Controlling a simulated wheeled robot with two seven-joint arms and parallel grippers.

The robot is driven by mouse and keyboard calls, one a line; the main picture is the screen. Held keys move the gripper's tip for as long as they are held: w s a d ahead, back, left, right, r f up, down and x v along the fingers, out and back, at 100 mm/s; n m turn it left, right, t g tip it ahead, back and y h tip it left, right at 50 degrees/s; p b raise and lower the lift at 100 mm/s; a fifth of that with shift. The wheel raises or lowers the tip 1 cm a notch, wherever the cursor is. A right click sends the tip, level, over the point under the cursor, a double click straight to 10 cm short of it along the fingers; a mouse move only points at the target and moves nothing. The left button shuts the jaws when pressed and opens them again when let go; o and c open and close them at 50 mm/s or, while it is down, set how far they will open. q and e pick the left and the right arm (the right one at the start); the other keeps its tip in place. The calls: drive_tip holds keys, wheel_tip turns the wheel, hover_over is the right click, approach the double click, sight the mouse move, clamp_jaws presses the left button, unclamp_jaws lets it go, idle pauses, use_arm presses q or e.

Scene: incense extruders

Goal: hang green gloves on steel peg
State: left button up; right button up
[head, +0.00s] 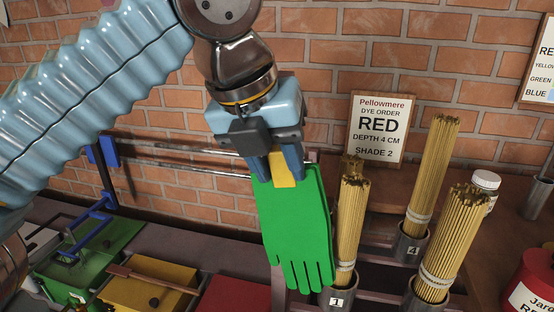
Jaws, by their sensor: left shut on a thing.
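The green gloves (294,225) hang with their fingers down in the middle of the head view. My left gripper (282,172) is shut on their top edge, where a yellow patch (284,168) shows between the fingers. Thin steel rods (185,151) run across the brick wall from a blue bracket (103,152) at the left and pass behind the gripper. I cannot tell which part is the steel peg, or whether the gloves touch the rods. My right gripper is not in view.
Bundles of yellow sticks stand in numbered metal cups (409,246) just right of the gloves. A RED order sign (378,129) is behind them. Green, yellow and red bins (146,287) lie at the lower left. A white-lidded jar (486,181) and red jar (528,287) are at the right.

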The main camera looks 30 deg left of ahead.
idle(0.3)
use_arm(q)
drive_tip(key=o, duration=1.2)
drive_tip(key=shift+r, duration=0.1)
drive_tip(key=shift+v, duration=3.65)
